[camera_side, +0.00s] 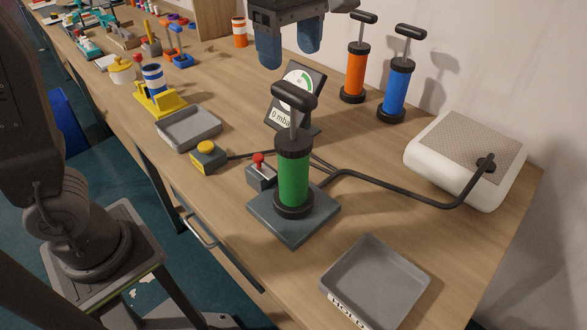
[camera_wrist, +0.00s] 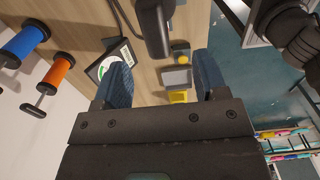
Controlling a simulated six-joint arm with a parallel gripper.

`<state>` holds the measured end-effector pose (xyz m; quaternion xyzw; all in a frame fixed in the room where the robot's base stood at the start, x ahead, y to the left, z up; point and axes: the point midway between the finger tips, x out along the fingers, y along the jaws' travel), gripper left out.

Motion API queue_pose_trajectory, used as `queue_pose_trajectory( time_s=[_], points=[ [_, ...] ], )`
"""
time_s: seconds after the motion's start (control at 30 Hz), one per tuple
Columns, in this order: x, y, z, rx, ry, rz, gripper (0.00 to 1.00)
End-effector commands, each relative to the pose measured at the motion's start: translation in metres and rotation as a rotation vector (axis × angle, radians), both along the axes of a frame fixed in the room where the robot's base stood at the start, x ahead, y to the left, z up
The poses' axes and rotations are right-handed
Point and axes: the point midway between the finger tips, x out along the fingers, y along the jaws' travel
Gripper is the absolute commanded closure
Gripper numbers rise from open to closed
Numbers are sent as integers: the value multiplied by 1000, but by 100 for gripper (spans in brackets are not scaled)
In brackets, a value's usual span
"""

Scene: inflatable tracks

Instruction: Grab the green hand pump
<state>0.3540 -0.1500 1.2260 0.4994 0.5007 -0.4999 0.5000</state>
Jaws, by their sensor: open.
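The green hand pump (camera_side: 294,178) stands upright on a dark square base plate (camera_side: 300,228) on the bench, with its black T-handle (camera_side: 294,95) on top. My gripper (camera_side: 288,50) is open and empty, with blue fingers pointing down. It appears higher than the pump and farther back in the side view. In the wrist view my gripper (camera_wrist: 160,65) shows its two fingers spread apart. A dark handle (camera_wrist: 153,28), which looks like the green pump's, shows at the top between and beyond them. The green body cannot be made out there.
An orange pump (camera_side: 355,72) and a blue pump (camera_side: 396,92) stand near the wall. A gauge display (camera_side: 300,85) stands behind the green pump. A red-button box (camera_side: 261,174) sits beside its base. A grey tray (camera_side: 375,280) lies in front.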

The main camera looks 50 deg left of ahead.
Motion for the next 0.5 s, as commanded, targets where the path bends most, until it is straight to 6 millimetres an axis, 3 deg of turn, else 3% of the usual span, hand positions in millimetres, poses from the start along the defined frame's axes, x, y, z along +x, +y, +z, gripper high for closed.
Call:
queue_pose_trajectory(
  time_s=[0.2, 0.5],
  points=[
    [0, 0, -36, 1, 2, -1, 34],
    [3, 0, -62, 1, 2, -1, 34]
  ],
)
